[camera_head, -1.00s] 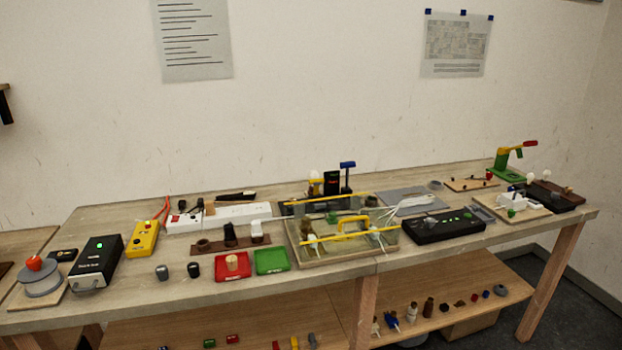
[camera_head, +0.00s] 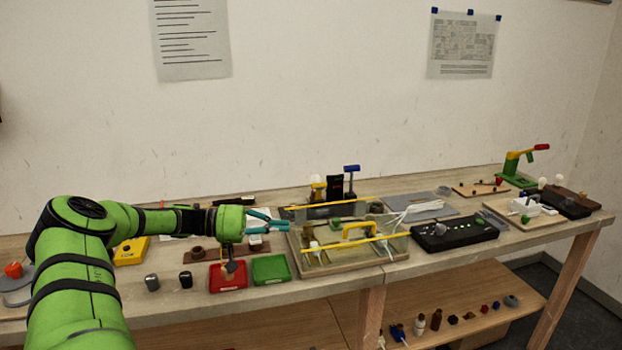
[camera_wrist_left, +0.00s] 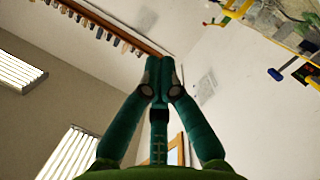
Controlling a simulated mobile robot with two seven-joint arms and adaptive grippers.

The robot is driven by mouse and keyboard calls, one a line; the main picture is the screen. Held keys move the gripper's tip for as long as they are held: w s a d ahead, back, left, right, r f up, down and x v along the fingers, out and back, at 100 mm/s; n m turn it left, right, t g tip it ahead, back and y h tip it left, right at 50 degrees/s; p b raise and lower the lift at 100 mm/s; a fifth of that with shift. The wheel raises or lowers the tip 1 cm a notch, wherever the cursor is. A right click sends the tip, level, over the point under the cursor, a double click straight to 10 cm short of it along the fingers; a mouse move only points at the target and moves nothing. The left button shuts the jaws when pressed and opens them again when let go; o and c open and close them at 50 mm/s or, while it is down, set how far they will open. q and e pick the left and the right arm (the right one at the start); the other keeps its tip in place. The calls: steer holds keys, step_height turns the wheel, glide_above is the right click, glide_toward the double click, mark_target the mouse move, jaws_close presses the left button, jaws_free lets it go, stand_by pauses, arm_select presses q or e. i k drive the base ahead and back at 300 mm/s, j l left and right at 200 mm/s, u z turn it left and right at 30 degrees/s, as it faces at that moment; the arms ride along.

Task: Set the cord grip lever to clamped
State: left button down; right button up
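Two lever-like parts show in the head view, and I cannot tell for sure which is the cord grip lever. One is a blue-topped upright lever (camera_head: 351,170) beside a black block behind the glass-walled tray. The other is a yellow arm with a red end (camera_head: 528,152) on a green stand at the back right. My left gripper (camera_head: 286,222) is left of both, above the table and apart from them. Its teal fingers meet at the tips, empty, in the left wrist view (camera_wrist_left: 160,62). My right gripper is out of view.
A glass-walled tray (camera_head: 350,268) with yellow bars stands right of my left gripper. A red tray (camera_head: 228,284) and a green tray (camera_head: 270,268) lie below it. A black box (camera_head: 455,236) and bundled white cord (camera_head: 415,211) lie further right.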

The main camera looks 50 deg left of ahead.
mark_target(319, 188)
steer(key=i+j, duration=0.25)
steer(key=j, duration=0.15)
steer(key=i+j, duration=0.2)
steer(key=j, duration=0.25)
steer(key=i+j, duration=0.25)
steer(key=j, duration=0.15)
steer(key=i+j, duration=0.2)
steer(key=j, duration=0.2)
steer(key=i+j, duration=0.25)
steer(key=j, duration=0.2)
